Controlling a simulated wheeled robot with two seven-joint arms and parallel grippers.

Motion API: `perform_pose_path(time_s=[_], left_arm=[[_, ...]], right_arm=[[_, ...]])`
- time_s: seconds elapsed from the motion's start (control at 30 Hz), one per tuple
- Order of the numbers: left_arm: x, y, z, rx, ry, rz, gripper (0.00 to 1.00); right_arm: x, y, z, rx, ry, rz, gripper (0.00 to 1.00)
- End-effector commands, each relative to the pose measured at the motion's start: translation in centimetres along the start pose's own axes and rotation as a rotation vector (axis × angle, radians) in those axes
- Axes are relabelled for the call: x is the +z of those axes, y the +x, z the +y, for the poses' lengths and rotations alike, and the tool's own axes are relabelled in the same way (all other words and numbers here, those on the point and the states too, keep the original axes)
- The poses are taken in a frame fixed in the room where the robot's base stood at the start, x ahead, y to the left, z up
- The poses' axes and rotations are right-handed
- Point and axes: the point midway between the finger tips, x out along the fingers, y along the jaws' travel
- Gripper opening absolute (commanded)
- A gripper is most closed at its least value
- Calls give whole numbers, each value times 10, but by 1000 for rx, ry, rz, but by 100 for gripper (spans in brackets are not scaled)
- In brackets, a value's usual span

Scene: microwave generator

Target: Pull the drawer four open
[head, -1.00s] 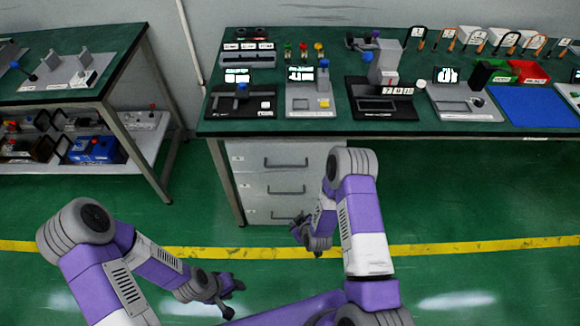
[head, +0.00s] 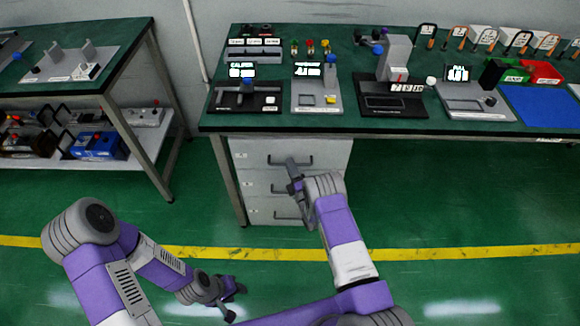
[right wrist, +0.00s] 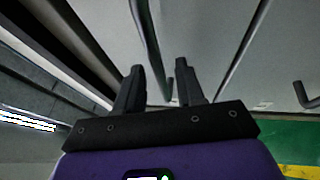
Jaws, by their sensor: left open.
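A grey drawer cabinet (head: 250,184) stands under the green workbench. Its front shows three stacked drawers with dark bar handles, all looking closed; the labels are too small to read, so I cannot tell which is drawer four. My right gripper (head: 293,172) is at the top drawer's handle (head: 306,160) and partly covers it. In the right wrist view, my right gripper (right wrist: 159,84) has its fingers apart, with a handle bar (right wrist: 152,48) appearing between them; contact is unclear. My left gripper (head: 232,291) is open and empty, low above the floor.
The green workbench (head: 425,125) carries instruments, trays and bins above the cabinet. A second bench with a lower shelf (head: 150,146) stands at the left. The green floor before the cabinet and right of it is clear.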

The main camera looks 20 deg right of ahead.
Motion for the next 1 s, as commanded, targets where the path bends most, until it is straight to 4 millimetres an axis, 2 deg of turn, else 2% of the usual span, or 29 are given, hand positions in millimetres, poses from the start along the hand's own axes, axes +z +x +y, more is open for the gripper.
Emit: perform_pose_path(time_s=[0.13, 0.43, 0.7, 1.0], left_arm=[[0, 4, -2, 0, 0, 0, 43], [0, 4, -2, 0, 0, 0, 43], [0, 4, -2, 0, 0, 0, 43], [0, 4, -2, 0, 0, 0, 43]], right_arm=[[0, 13, 0, 1, 1, 0, 38], [0, 16, 0, -1, 2, -1, 38], [0, 16, 0, -2, 2, -1, 0], [0, 16, 0, -2, 2, -1, 0]])
